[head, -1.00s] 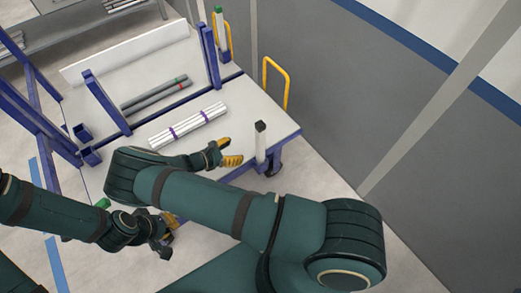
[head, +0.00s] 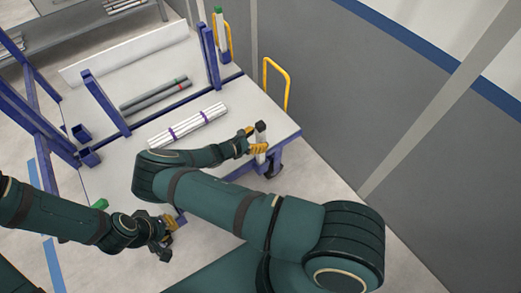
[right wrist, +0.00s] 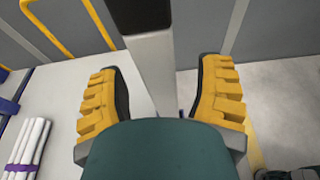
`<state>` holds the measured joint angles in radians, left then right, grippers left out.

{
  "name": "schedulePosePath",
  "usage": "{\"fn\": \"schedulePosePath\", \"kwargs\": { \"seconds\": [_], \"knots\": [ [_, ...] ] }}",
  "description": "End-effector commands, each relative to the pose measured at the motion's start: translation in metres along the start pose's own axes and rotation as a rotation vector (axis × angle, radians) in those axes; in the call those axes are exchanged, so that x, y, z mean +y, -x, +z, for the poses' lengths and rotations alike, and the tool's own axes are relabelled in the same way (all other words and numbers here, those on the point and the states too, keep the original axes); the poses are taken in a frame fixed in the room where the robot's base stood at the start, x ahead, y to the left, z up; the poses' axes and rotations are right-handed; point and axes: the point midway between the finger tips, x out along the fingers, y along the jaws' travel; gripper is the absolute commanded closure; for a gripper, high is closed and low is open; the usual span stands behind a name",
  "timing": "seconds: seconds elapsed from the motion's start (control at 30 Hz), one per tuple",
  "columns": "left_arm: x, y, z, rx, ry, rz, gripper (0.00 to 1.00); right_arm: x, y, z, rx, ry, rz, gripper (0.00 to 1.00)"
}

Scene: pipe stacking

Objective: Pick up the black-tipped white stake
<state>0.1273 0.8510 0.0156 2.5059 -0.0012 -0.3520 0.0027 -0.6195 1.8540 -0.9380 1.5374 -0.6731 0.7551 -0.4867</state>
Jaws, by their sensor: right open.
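The white stake (head: 261,138) with a black tip (head: 260,127) stands upright at the cart's right front corner. My right gripper (head: 256,141) is open at the stake, just below its black tip. In the right wrist view, the white stake (right wrist: 154,70) rises between the two yellow fingers of my right gripper (right wrist: 162,75), with gaps showing on both sides. Its lower part is hidden behind my wrist. My left gripper (head: 168,233) hangs low at the cart's front edge, away from this stake; its jaw opening is unclear.
The cart (head: 225,155) carries a bundle of white pipes (head: 187,126) with purple bands and dark grey pipes (head: 155,96). Blue posts (head: 105,102) stand at its left. A green-tipped stake (head: 219,28) and yellow handle (head: 279,82) are at the far side. A grey wall (head: 400,130) stands right.

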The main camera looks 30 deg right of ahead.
Motion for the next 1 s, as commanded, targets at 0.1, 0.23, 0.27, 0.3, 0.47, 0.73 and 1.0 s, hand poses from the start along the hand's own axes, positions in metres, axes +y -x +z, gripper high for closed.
{"fn": "schedulePosePath", "kwargs": {
  "seconds": [0.1,0.23,0.27,0.3,0.47,0.73,1.0],
  "knots": [
    [-0.001,-0.002,0.0,0.001,0.0,0.0,1.0,0.0,-0.013,-0.001,0.0,0.0,0.0,0.33],
    [-0.001,-0.002,0.0,0.001,0.0,0.0,1.0,0.001,-0.017,0.0,0.001,-0.001,0.001,0.33],
    [-0.001,-0.002,0.0,0.001,0.0,0.0,1.0,0.001,-0.017,0.0,0.001,-0.001,0.001,0.33],
    [-0.001,-0.002,0.0,0.001,0.0,0.0,1.0,0.001,-0.017,0.0,0.001,-0.001,0.001,0.33],
    [-0.001,-0.002,0.0,0.002,0.0,0.0,1.0,0.001,-0.017,0.0,0.001,-0.001,0.001,0.49],
    [-0.001,-0.002,0.0,0.001,0.0,0.0,1.0,0.0,-0.016,0.0,0.001,0.0,0.001,1.0],
    [-0.001,-0.002,0.0,0.001,0.0,0.0,1.0,0.0,-0.017,0.0,0.0,-0.001,0.0,1.0]
  ]
}}
